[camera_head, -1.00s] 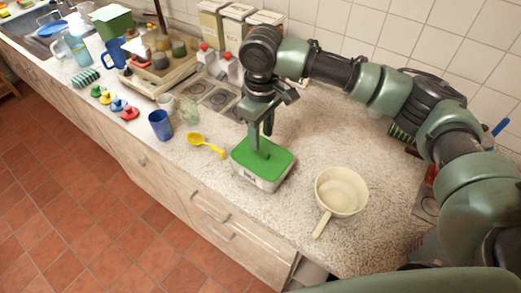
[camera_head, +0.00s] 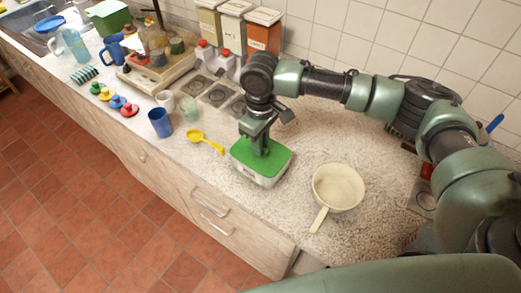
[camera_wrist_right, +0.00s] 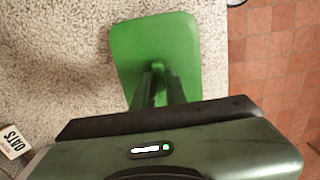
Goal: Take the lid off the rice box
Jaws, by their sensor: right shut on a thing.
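The rice box (camera_head: 254,175) is a low pale box with a label on its front, standing on the speckled counter. Its green lid (camera_head: 277,162) sits on top of the box; it also shows in the right wrist view (camera_wrist_right: 165,45). My right gripper (camera_head: 261,150) points down at the middle of the lid. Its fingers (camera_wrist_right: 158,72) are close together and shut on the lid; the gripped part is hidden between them. My left gripper is not in view.
A cream pan (camera_head: 338,187) stands just right of the box, its handle toward the front edge. A yellow spoon (camera_head: 205,141) lies to the left, near a blue cup (camera_head: 160,123). Storage canisters (camera_head: 234,25) stand along the wall. Bare counter lies behind the pan.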

